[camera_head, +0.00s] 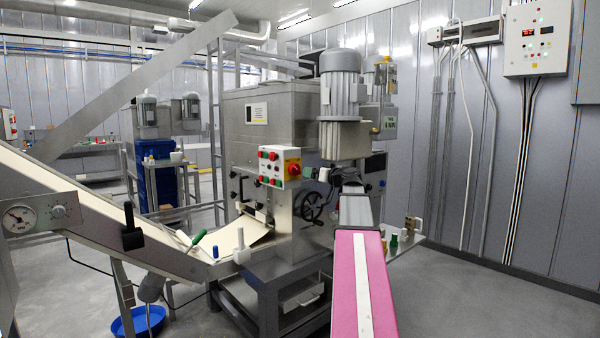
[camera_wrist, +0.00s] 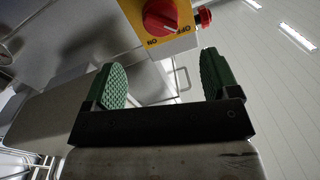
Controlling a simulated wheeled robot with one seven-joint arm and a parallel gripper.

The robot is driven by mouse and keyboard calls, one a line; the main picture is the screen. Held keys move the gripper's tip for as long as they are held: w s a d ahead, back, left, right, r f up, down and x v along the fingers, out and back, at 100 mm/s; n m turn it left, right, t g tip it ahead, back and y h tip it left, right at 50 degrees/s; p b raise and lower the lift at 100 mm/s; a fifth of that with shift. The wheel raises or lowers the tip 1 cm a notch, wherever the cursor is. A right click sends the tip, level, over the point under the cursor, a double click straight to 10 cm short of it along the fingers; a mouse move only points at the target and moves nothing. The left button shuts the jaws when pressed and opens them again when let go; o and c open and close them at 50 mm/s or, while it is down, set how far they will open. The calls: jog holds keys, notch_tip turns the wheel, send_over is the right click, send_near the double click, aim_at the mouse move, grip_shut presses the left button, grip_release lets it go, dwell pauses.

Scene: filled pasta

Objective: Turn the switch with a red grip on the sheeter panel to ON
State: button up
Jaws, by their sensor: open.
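The switch with the red grip (camera_head: 293,168) sits on a yellow plate at the right of the sheeter panel (camera_head: 270,173) in the head view. In the wrist view the red grip (camera_wrist: 160,17) is at the top on its yellow plate (camera_wrist: 182,40). The ON and OFF labels show upside down at the plate's lower edge. In the head view my arm's dark end is right of the panel.
A red mushroom button (camera_wrist: 205,16) stands beside the switch in the wrist view. The panel also bears other red, green and white buttons. The grey motor (camera_head: 341,85) rises above my arm's end, and a black handwheel (camera_head: 309,206) lies below the panel.

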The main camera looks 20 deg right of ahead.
aim_at(298, 170)
jog(key=x, duration=1)
jog(key=c, duration=0.9)
